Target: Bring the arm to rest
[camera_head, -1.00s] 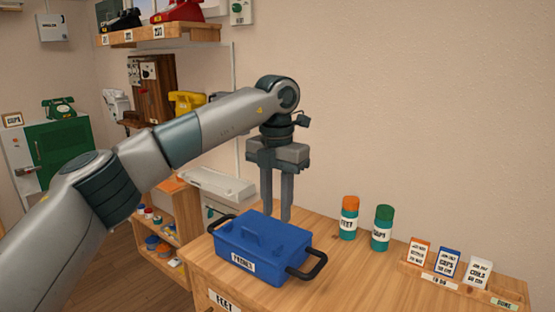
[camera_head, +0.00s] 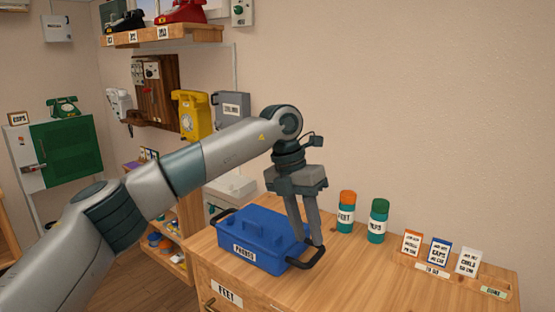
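My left arm comes in from the left, and its gripper (camera_head: 310,242) points down at the right end of a blue lidded box (camera_head: 262,238). The two fingers stand apart with a narrow gap, nothing visible between them. The fingertips are close to the box's right black handle (camera_head: 306,261); I cannot tell whether they touch it. The box sits on the wooden cabinet top and carries a white label. My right gripper is not in view.
Two teal jars, one orange-capped (camera_head: 345,212) and one green-capped (camera_head: 378,222), stand right of the gripper. A wooden card rack (camera_head: 436,270) is farther right. The wooden top (camera_head: 350,270) is clear in front. A yellow phone (camera_head: 190,113) hangs behind my arm.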

